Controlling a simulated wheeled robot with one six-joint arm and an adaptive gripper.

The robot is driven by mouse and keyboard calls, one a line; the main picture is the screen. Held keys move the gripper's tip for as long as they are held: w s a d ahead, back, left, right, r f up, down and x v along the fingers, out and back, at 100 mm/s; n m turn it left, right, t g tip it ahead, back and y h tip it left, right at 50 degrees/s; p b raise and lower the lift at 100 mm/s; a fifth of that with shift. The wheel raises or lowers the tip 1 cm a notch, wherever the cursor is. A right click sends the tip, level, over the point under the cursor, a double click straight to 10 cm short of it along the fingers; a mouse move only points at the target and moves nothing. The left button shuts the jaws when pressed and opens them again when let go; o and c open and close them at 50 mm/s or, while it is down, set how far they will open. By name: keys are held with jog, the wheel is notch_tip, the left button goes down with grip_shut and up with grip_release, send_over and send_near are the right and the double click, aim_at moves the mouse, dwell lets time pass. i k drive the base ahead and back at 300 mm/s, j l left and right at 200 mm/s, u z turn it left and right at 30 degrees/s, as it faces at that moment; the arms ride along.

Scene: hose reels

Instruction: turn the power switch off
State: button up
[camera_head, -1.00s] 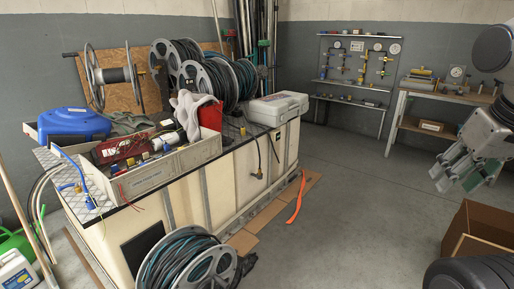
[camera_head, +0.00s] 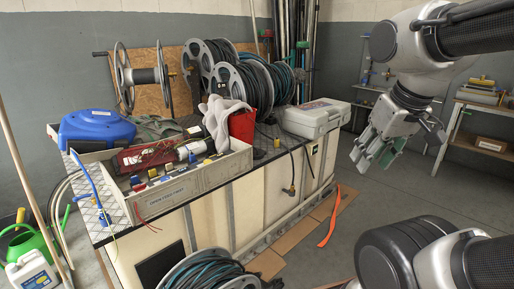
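I cannot make out a power switch for certain. A small dark-and-light fitting (camera_head: 313,149) is on the bench's far right side, below the grey case, too small to read as a switch. My gripper (camera_head: 370,158) hangs at the right of the view, pointing down and left, with its grey-green fingers apart and nothing seen between them. It appears in front of the floor and wall, to the right of the bench and apart from it.
The cream bench (camera_head: 255,205) carries a parts tray (camera_head: 190,188), a blue case (camera_head: 96,130), a red bucket (camera_head: 242,124), hose reels (camera_head: 228,82) and a grey case (camera_head: 313,117). Another reel (camera_head: 212,270) stands in front. An orange strip (camera_head: 330,218) lies on the floor.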

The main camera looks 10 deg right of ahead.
aim_at(140, 187)
jog(key=k, duration=1.1)
jog(key=k+u, duration=0.15)
jog(key=u, duration=1.8)
jog(key=l+u, duration=0.25)
jog(key=l, duration=1.05)
jog(key=l+u, duration=0.3)
jog(key=l, duration=0.95)
jog(key=k+l, duration=0.1)
jog(key=l, duration=1.55)
jog(key=k+l, duration=0.15)
jog(key=l, duration=0.7)
jog(key=k+l, duration=0.1)
jog(key=l, duration=1.55)
jog(key=k, duration=0.1)
